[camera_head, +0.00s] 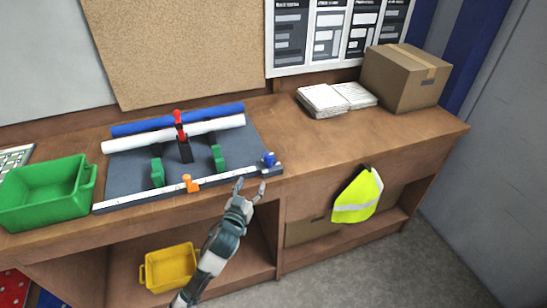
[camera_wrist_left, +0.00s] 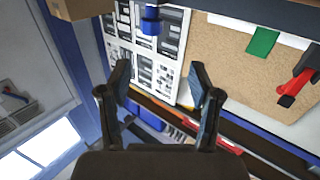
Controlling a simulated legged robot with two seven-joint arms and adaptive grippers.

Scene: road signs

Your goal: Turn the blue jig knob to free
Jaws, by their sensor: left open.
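The blue jig knob (camera_head: 269,159) sits at the right end of the white ruled rail (camera_head: 180,187) along the front of the grey jig board. In the left wrist view the blue knob (camera_wrist_left: 151,22) shows near the top edge, beyond the fingertips. My left gripper (camera_head: 250,187) is open and empty, just in front of and slightly left of the knob in the head view, apart from it. Its two fingers (camera_wrist_left: 160,82) are spread in the wrist view. The knob's setting cannot be read. My right gripper is not in view.
The jig has an orange stop (camera_head: 191,184), green blocks (camera_head: 158,173) and a red-handled clamp (camera_head: 180,125) by white and blue rolls. A green bin (camera_head: 40,205) stands left. Papers (camera_head: 335,99) and a carton (camera_head: 405,77) are at right. Bench right of the knob is clear.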

